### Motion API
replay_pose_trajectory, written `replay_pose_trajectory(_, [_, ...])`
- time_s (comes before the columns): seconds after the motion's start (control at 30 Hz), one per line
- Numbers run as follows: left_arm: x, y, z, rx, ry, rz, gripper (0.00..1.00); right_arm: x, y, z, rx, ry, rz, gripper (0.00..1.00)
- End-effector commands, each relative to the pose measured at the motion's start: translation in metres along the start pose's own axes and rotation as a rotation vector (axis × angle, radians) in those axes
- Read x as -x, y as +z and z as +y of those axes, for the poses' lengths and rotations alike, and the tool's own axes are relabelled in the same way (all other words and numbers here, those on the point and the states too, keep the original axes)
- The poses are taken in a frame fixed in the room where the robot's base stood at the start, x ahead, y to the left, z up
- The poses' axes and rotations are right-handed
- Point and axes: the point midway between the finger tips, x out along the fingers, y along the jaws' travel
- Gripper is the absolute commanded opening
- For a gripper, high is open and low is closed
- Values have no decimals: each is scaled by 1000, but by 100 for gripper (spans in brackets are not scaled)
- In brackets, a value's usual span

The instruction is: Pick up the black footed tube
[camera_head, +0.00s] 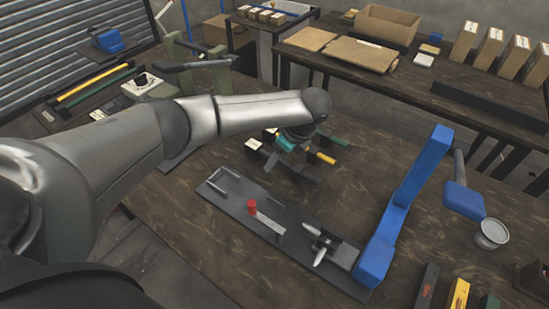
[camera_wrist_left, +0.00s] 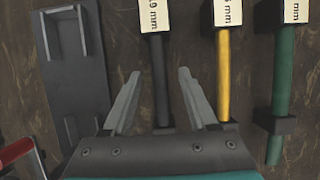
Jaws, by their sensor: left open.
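The black footed tube (camera_wrist_left: 160,75) lies on the brown table in the left wrist view, with a white label marked in mm at its far end and a dark foot block near its close end. My left gripper (camera_wrist_left: 159,73) is open, its two fingers apart on either side of the tube's line of sight. No contact can be made out. In the head view my left gripper (camera_head: 293,143) is over the tubes, and the arm and hand hide much of them. My right gripper is not in view.
A yellow tube (camera_wrist_left: 223,75) and a green tube (camera_wrist_left: 283,70) lie right of the black one. A dark fixture plate (camera_wrist_left: 92,95) is on the left. In the head view, a blue press arm (camera_head: 410,190) rises beyond the plate's red knob (camera_head: 252,207).

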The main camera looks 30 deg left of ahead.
Motion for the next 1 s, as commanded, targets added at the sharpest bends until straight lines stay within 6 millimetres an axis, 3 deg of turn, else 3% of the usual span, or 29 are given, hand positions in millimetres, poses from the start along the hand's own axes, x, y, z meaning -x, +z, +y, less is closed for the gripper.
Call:
replay_pose_trajectory(0.2, [0, 0, 0, 0, 0, 0, 59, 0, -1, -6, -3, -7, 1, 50])
replay_pose_trajectory(0.73, [0, 0, 0, 0, 0, -1, 0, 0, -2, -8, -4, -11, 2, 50])
replay_pose_trajectory(1.0, [0, 0, 0, 1, 0, -1, 0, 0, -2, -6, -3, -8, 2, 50])
